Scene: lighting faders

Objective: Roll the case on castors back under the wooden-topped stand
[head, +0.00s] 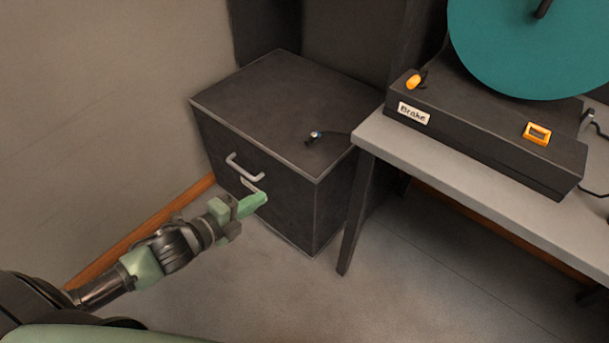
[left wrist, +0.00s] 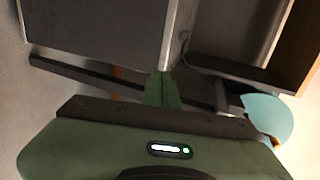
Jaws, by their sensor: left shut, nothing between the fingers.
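A dark box-shaped case (head: 235,141) stands on the floor left of a table-like stand (head: 393,147), with its front right edge close to the stand's front leg. No castors can be made out. A pale handle (head: 245,168) is on its front face, with a second pale bar just below, near my fingers. The stand's top looks grey in the head view. My left gripper (head: 252,204) is shut and empty in front of the case's lower front. In the left wrist view the shut fingers (left wrist: 162,88) point toward a dark panel (left wrist: 95,30), probably the case. My right gripper is out of view.
A black device labelled "Brake" (head: 480,135) with a large teal disc (head: 535,45) sits on the stand. A small dark fitting with a cable (head: 315,137) lies on the case top. A wall is at left; floor (head: 265,290) in front is clear.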

